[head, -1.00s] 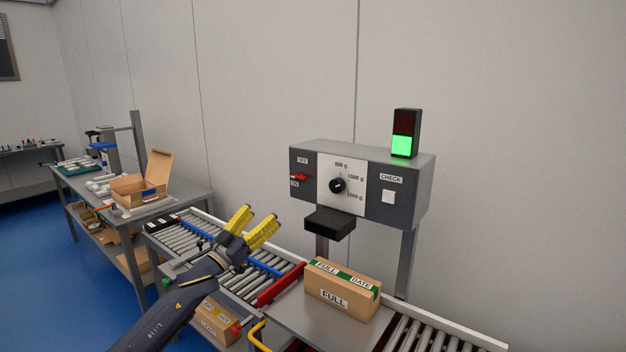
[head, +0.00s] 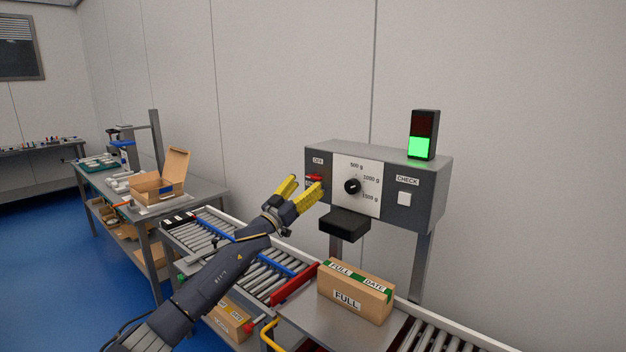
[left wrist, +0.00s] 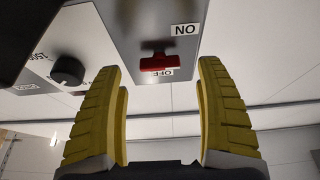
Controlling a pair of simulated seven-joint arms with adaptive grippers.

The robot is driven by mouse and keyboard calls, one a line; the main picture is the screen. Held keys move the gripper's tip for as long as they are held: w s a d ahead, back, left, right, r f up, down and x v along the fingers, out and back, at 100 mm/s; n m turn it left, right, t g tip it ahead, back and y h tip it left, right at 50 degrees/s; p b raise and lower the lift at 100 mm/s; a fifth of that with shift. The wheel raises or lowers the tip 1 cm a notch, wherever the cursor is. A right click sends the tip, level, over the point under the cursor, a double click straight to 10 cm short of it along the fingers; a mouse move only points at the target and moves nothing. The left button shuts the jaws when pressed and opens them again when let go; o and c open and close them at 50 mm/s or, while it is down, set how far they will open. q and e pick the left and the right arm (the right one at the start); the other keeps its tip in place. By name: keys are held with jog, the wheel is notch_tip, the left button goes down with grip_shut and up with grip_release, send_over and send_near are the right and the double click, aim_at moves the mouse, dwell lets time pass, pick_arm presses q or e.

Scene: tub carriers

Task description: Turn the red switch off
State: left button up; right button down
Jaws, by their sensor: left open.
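The red switch (head: 315,177) is on the left of the grey control box's front (head: 425,205), between an OFF label above and an ON label below. In the left wrist view the red switch (left wrist: 160,61) appears upside down, ahead of and between the fingers, overlapping the OFF label. I cannot tell which way it is set. My left gripper (head: 303,187) has yellow fingers, open and empty, just in front of the switch and partly covering the ON label. In the left wrist view the gripper (left wrist: 160,85) shows a clear gap around the switch. My right gripper is not in view.
A black dial (head: 352,186) and a white CHECK button (head: 404,199) are right of the switch. A black block (head: 345,223) juts out below. A green lamp (head: 422,146) glows on top. A FULL carton (head: 355,292) stands below, beside the roller conveyor (head: 215,236).

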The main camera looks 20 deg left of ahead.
aim_at(312, 178)
pick_arm(q)
jog(key=shift+x, duration=2.05)
jog(key=c, duration=1.5)
jog(key=shift+r, duration=0.1)
grip_shut()
